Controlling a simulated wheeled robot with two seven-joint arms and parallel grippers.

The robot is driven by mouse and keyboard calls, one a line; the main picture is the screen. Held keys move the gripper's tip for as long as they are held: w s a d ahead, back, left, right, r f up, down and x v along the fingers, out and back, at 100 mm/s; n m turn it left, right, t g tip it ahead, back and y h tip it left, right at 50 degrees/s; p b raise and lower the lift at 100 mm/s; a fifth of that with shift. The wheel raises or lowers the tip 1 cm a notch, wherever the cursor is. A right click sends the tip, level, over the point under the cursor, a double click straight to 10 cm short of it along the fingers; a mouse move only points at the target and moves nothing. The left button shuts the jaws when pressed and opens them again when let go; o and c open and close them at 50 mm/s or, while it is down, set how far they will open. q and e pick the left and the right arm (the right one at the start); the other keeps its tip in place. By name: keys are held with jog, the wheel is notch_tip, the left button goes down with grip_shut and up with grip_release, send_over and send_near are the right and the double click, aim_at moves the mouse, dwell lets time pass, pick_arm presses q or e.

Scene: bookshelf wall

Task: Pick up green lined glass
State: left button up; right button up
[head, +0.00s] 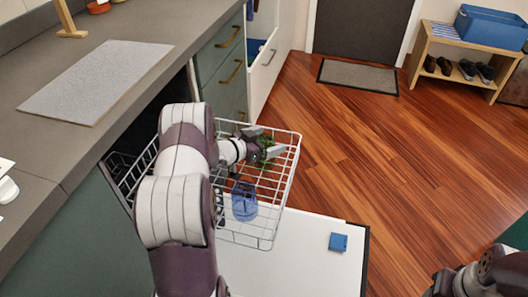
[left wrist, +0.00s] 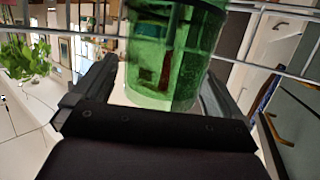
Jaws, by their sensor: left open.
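The green glass (left wrist: 170,55) is see-through and fills the upper middle of the left wrist view, between the two fingers. Whether it bears lines is unclear. In the head view only green bits of it show around my left gripper (head: 266,144), which hides most of it. My left gripper is open, with its fingers on either side of the glass. In the left wrist view the gripper (left wrist: 155,92) shows a gap beside the left finger; contact on the right is unclear. Part of my right arm's end (head: 440,284) shows at the bottom right; its jaws cannot be made out.
The wire dish rack (head: 262,243) is pulled out over the open white door (head: 300,265). A blue glass (head: 244,201) stands in the rack, nearer than the green one. A blue block (head: 338,242) lies on the door.

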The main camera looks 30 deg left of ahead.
pick_arm(q)
jog(key=shift+w+d+f, duration=0.1)
jog(key=shift+w+f, duration=0.05)
jog(key=shift+w, duration=0.2)
jog(key=c, duration=1.2)
jog(key=shift+o, duration=0.2)
jog(key=shift+r, duration=0.2)
jog(key=shift+r, duration=0.3)
jog(key=r+p, duration=0.1)
jog(key=r, duration=0.1)
jog(key=d+r+p, duration=0.1)
jog(key=r, duration=0.1)
jog(key=shift+r, duration=0.15)
jog(key=d+r+p, duration=0.3)
jog(key=d+r, duration=0.3)
jog(key=d, duration=0.4)
notch_tip(320, 180, up, 8)
jog(key=p, duration=0.7)
jog(key=shift+s+d+r, duration=0.15)
jog(key=shift+s+d, duration=0.15)
jog(key=shift+s, duration=0.15)
jog(key=shift+r, duration=0.1)
